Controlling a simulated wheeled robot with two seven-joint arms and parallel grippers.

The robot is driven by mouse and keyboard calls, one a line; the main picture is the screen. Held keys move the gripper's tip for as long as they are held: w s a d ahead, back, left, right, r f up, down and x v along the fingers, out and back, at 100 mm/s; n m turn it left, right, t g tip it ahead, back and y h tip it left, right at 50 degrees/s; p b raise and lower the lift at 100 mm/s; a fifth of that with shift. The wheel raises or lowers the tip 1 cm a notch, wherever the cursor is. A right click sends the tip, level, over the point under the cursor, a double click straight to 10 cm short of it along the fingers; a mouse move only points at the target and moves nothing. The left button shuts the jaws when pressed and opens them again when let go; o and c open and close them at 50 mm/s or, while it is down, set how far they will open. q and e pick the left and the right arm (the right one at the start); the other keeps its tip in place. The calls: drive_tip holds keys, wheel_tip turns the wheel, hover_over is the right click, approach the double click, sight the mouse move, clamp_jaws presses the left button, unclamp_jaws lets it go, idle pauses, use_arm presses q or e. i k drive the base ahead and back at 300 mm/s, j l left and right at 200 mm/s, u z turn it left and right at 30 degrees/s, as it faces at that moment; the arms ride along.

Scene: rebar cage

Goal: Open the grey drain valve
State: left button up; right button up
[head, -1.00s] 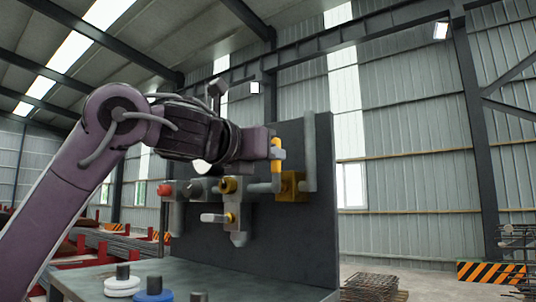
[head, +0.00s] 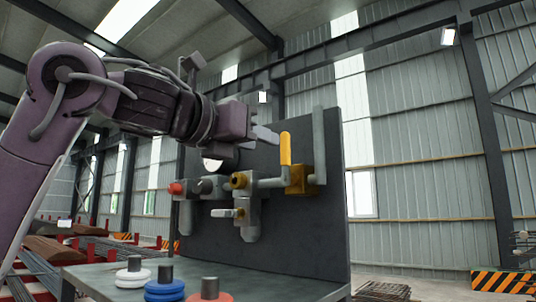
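The grey drain valve has a pale grey lever (head: 222,213) lying level and pointing left, low on the dark upright panel (head: 315,225). Its yellow hub sits on grey pipework (head: 250,222). Above and to the right, a yellow lever (head: 285,148) stands upright on a yellow valve body (head: 298,180). My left gripper (head: 264,137) is above the drain valve, just left of the yellow lever and apart from it. Its grey fingers look spread, with nothing between them. My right gripper is not in view.
A red knob (head: 175,188) sits at the left of the pipework. White (head: 132,277), blue (head: 164,288) and red (head: 210,295) discs with dark stems stand on the grey bench (head: 250,277) in front. A grey pipe (head: 319,145) rises at the panel's right.

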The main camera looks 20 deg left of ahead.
sight(222, 213)
drive_tip(key=k+j, duration=0.25)
drive_tip(key=k, duration=0.2)
drive_tip(key=k+j, duration=0.25)
drive_tip(key=k, duration=0.25)
drive_tip(key=k+j, duration=0.25)
drive_tip(key=k, duration=0.2)
